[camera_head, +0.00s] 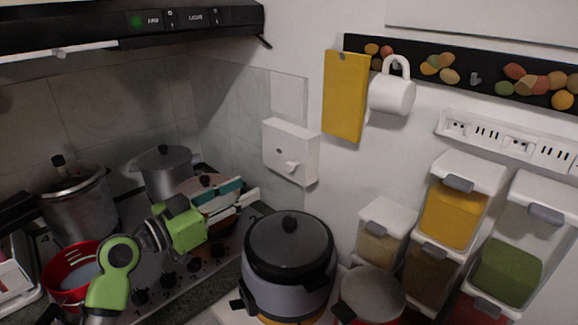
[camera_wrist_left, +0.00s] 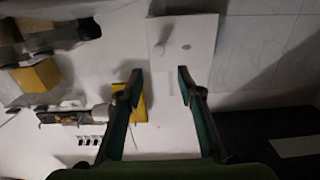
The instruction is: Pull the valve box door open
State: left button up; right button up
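The valve box (camera_head: 290,142) is a small white box on the wall between the hood and the hanging board. Its front door looks closed, with a small white knob (camera_head: 291,167) low on its face. My left gripper (camera_head: 250,190) is over the stove, below and left of the box, apart from it. In the left wrist view, the fingers (camera_wrist_left: 157,88) are spread with nothing between them. The box (camera_wrist_left: 195,42) shows beyond the fingertips there, with its knob (camera_wrist_left: 162,40) at the left part of its face. My right gripper is not in view.
A yellow board (camera_head: 344,97) and white mug (camera_head: 391,94) hang right of the box. A rice cooker (camera_head: 289,262) stands below it. Pots (camera_head: 163,172) crowd the stove under the range hood (camera_head: 130,25). Spice dispensers (camera_head: 450,215) line the right. The wall before the box is clear.

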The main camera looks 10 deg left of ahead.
aim_at(287, 169)
pick_arm(q)
jog(key=p+x, duration=0.4)
jog(key=x, duration=0.7)
jog(key=shift+w+d+r, duration=0.15)
jog(key=shift+d, duration=0.05)
jog(key=shift+w+d, duration=0.35)
jog(key=shift+w, duration=0.2)
jog(key=shift+w+d, duration=0.1)
grip_shut()
jog(key=shift+f, duration=0.2)
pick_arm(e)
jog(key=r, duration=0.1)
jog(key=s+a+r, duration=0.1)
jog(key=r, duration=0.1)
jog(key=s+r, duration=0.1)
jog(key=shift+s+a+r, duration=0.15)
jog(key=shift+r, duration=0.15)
